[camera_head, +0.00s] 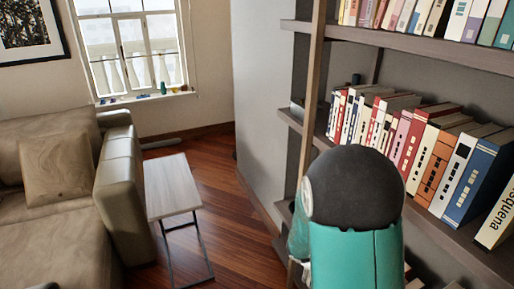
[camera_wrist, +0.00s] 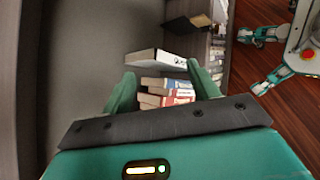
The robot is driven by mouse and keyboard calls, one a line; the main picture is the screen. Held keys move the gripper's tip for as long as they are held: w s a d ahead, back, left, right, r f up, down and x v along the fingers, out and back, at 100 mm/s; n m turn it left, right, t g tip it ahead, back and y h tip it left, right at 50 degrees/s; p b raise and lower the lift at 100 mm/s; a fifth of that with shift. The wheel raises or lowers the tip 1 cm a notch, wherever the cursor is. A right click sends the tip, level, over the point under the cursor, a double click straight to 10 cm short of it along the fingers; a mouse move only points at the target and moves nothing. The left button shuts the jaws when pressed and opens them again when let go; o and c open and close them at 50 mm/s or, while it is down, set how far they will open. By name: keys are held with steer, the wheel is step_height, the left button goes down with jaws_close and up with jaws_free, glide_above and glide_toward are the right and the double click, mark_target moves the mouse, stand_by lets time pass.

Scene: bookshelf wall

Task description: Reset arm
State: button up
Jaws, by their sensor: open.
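My gripper (camera_wrist: 163,84) shows in the wrist view with its two green fingers spread apart. Nothing is held between them. Beyond the fingertips are several books (camera_wrist: 168,84) with red, blue and white covers, inside the shelf; I cannot tell how far the fingers are from them. In the head view my teal and black arm stands in front of the bookshelf (camera_head: 432,45) and hides part of its lower shelves. My fingers do not show in that view.
Rows of books (camera_head: 408,140) fill the shelves at the right. A small side table (camera_head: 172,185) stands beside the brown sofa (camera_head: 55,240) at the left. Wooden floor (camera_head: 215,165) lies open between the side table and the grey wall. Several small items line the window sill (camera_head: 145,97).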

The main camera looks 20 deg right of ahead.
steer(key=a+r+m+t+y, duration=0.1)
steer(key=a+r+t+y, duration=0.3)
steer(key=a+r, duration=0.6)
steer(key=s+a+r+m+t+y, duration=0.1)
steer(key=a+r+t+y, duration=0.4)
steer(key=a+r+t, duration=0.3)
steer(key=a+r, duration=0.3)
steer(key=a, duration=0.1)
steer(key=shift+s+a+y, duration=0.2)
steer(key=shift+y, duration=0.1)
steer(key=c, duration=0.5)
steer(key=shift+d, duration=0.15)
steer(key=shift+d+m, duration=0.1)
steer(key=shift+m, duration=0.2)
